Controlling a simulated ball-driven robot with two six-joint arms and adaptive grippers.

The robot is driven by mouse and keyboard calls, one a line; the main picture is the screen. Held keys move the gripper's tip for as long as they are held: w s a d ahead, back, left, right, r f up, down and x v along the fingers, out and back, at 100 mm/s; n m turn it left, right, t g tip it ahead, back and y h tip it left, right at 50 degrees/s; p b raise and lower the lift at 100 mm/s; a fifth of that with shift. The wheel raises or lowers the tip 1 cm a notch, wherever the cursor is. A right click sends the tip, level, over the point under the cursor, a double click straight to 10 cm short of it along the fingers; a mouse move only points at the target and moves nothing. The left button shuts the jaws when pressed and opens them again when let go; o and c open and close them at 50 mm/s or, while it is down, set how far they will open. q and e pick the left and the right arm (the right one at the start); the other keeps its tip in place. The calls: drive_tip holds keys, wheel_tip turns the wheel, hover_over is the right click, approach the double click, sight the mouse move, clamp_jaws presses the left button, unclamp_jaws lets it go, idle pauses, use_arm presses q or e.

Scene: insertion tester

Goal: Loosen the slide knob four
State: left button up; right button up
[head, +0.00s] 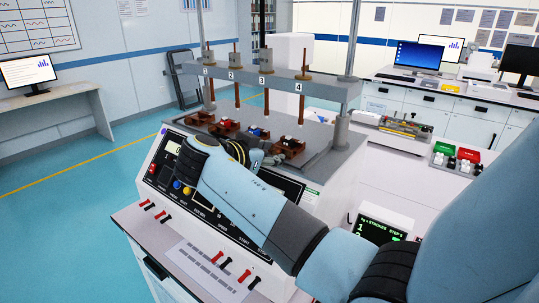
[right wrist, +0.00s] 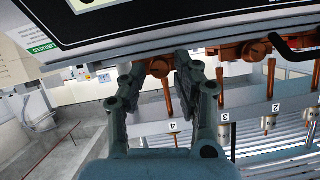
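The insertion tester (head: 225,190) has numbered stations under a grey crossbar. The brown slide four (head: 290,146) is at the right end, below label 4 (head: 298,87). In the right wrist view, which is upside down, the copper-coloured slide knob four (right wrist: 159,67) shows between my right gripper's fingertips (right wrist: 158,82). The fingers are apart, one on each side of the knob; I cannot tell whether they touch it. In the head view my right gripper (head: 268,161) is beside slide four, partly hidden by my forearm and wrist. My left gripper is not in view.
Knob three (right wrist: 257,50) is close beside station four. Vertical copper rods (head: 300,108) hang from the crossbar (head: 270,75) above the slides. The front control panel (head: 215,215) lies below my right arm. Red and black terminals stand along its front.

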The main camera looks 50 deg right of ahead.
drive_tip(key=shift+r, duration=0.15)
wheel_tip(320, 180, up, 10)
idle(0.5)
